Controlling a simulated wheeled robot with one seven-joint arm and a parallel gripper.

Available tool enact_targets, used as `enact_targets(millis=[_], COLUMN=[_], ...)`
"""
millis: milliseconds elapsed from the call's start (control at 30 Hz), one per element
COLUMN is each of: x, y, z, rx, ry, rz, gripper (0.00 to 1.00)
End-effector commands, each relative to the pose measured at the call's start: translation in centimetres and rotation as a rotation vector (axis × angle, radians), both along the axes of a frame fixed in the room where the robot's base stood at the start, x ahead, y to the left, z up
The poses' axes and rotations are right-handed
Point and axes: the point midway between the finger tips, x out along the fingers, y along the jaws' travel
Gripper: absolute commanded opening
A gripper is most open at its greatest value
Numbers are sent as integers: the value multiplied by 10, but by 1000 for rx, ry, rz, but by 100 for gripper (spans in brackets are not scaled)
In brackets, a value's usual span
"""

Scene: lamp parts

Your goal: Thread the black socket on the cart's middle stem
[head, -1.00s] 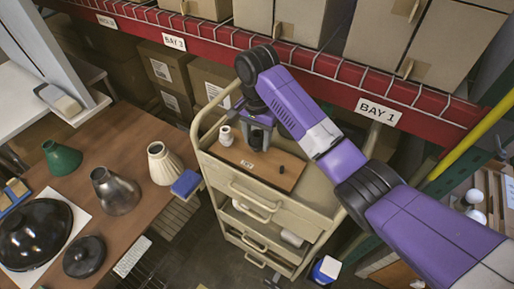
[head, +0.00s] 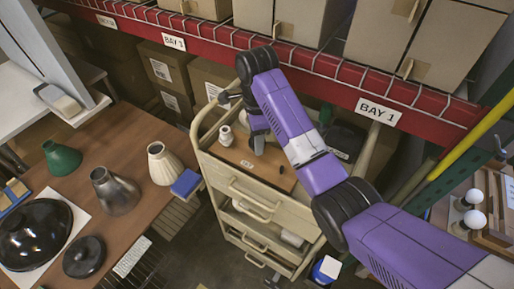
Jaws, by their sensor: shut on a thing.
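The cart (head: 262,190) stands in the middle, with a brown board (head: 285,181) on its top. My gripper (head: 259,148) points down over the middle of the board, low and close to it. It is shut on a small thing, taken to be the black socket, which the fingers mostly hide. The middle stem is hidden beneath the gripper, so I cannot tell whether the socket touches it. A white socket-like piece (head: 226,136) stands at the board's left. A small dark piece (head: 276,170) shows right of the gripper.
A brown table (head: 134,228) at left bears a green shade (head: 61,158), a grey shade (head: 114,192), a cream shade (head: 164,164) and black domed parts (head: 36,234). The red shelf beam (head: 330,89) with boxes runs behind the cart. White bulbs (head: 474,219) sit at right.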

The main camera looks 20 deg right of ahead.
Motion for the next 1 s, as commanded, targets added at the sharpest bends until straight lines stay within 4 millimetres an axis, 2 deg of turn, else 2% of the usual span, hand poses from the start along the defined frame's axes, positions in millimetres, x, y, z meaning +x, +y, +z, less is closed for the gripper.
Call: enact_targets(millis=[33, 467, 800, 1000], x=[-4, -4, -4, -4], y=[0, 0, 1, -1], z=[-6, -6, -7, -7], rx=[0, -1, -2, -6], ry=[15, 15, 16, 14], rz=[-38, -119, -592, -680], gripper=[0, 0, 0, 0])
